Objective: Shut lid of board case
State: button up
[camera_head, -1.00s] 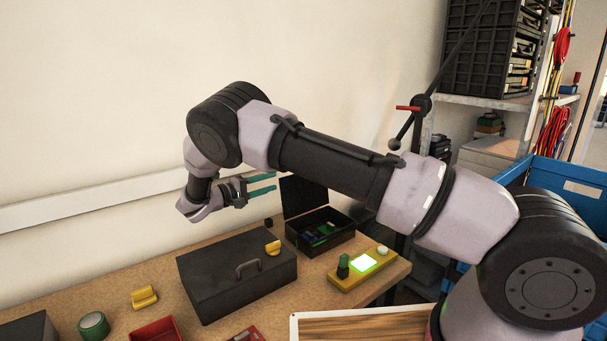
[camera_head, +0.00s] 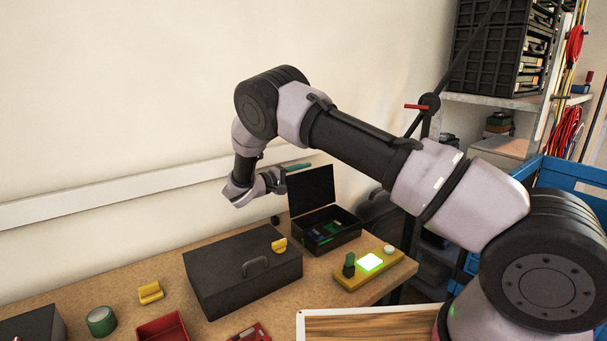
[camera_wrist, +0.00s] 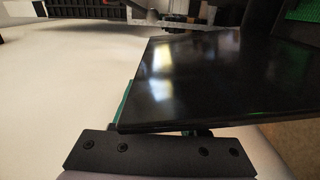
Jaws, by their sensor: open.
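The board case (camera_head: 325,240) is a small black box on the bench, with green boards inside. Its lid (camera_head: 312,190) stands up, open, at the back of the case. My gripper (camera_head: 298,167) is open, with teal fingers, at the upper left edge of the lid and partly behind it. In the wrist view the lid (camera_wrist: 215,80) is a large glossy black panel covering most of the fingers; a strip of one teal finger (camera_wrist: 124,101) shows at its left edge. I cannot tell whether the fingers touch the lid. Green boards show at the wrist view's upper right.
A larger closed dark box (camera_head: 240,280) with a handle stands left of the case. A yellow block with a lit green panel (camera_head: 369,262) lies in front of it. The wall (camera_head: 120,120) is close behind. A blue crate (camera_head: 572,185) is at the right.

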grip_shut()
jog(key=shift+f, duration=0.1)
dwell(1.2)
